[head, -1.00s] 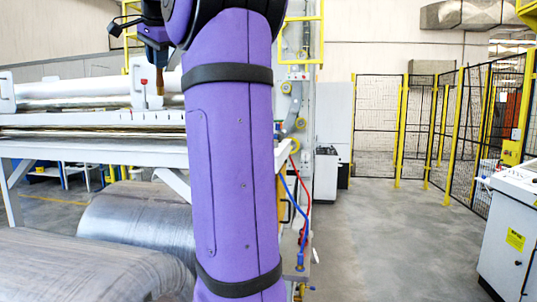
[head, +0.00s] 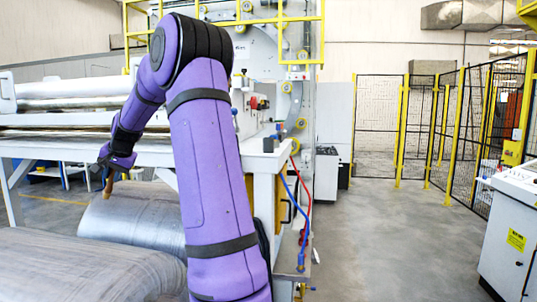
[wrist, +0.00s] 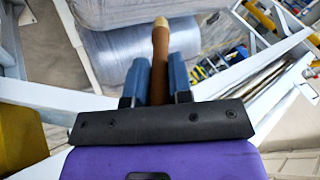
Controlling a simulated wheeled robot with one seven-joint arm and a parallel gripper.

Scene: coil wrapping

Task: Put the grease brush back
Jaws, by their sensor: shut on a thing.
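The grease brush (wrist: 160,58) has a brown handle with a pale tan end, and in the wrist view it stands out between two blue fingers. My gripper (wrist: 157,70) is shut on it. In the head view my gripper (head: 112,168) is at the left, by the front edge of the white machine frame. The brush (head: 108,186) hangs down from it there, just above and behind a metal coil as seen. I cannot tell from these views whether the brush touches anything.
A large wrapped coil (head: 140,218) lies below the gripper, with another coil (head: 70,268) nearer. The white frame (head: 70,148) runs across the left. Red and blue hoses (head: 300,215) hang right of my arm. The floor (head: 385,240) is clear to the right, before a yellow-posted fence (head: 402,130).

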